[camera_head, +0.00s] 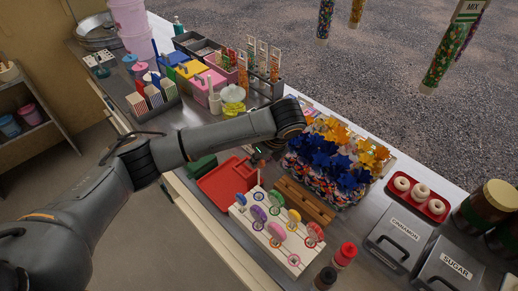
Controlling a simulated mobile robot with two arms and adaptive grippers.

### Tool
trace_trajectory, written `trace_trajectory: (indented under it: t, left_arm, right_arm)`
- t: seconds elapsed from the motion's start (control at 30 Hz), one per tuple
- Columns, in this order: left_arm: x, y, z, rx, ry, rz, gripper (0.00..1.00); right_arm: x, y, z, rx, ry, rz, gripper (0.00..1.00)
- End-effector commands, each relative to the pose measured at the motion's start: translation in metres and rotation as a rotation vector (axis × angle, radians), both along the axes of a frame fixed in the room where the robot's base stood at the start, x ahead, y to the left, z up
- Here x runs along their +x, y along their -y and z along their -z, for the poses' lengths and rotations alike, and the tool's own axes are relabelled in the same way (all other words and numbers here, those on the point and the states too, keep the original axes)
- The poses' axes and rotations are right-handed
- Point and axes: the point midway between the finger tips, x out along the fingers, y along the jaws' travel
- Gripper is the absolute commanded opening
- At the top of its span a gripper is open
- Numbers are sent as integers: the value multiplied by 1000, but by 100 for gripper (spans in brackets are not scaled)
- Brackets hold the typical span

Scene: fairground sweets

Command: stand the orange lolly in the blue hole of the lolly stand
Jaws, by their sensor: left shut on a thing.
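The white lolly stand (262,243) is at the lower middle of the head view. Several round lollies and coloured rings show on it, among them a purple lolly (259,213), a green one (274,210) and a yellow-orange one (294,216). I cannot pick out its blue hole for sure. My left gripper (262,153) is beyond the stand, near the far end of the red tray (213,190). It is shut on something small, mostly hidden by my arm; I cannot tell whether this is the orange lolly. My right gripper is not in view.
A brown slotted wooden block (304,201) stands right beside the stand. Blue and orange pinwheels (340,160) crowd the area beyond it. Red-capped (346,252) and dark bottles, and grey tins (398,240), stand at the right. The red tray looks mostly bare.

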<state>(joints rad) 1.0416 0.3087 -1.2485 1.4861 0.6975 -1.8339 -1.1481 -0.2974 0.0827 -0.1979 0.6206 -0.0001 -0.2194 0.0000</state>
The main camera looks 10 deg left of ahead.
Motion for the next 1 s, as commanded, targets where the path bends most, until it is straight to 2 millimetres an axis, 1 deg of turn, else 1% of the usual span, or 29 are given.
trace_trajectory:
  t: [0.03, 0.1, 0.17, 0.27, 0.5, 0.57, 0.73, 1.0]
  left_arm:
    - [0, 0, 2, 1, -1, 0, 0]
    - [0, 0, 5, 1, -1, 0, 0]
    - [0, 0, 8, 1, -2, -1, 0]
    - [-1, 0, 16, 0, -2, 0, 0]
    - [-1, 0, 43, 1, -2, 0, 0]
    - [0, 0, 53, 0, 0, 0, 0]
    - [0, 0, 61, 0, 0, 0, 0]
    - [0, 0, 60, 0, 0, 0, 0]
  right_arm:
    - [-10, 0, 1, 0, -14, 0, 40]
    - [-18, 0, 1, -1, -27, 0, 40]
    - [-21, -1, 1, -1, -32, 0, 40]
    - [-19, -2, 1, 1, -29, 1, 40]
    - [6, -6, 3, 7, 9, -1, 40]
    - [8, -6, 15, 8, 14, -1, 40]
    - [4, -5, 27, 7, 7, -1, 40]
    - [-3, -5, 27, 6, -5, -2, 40]
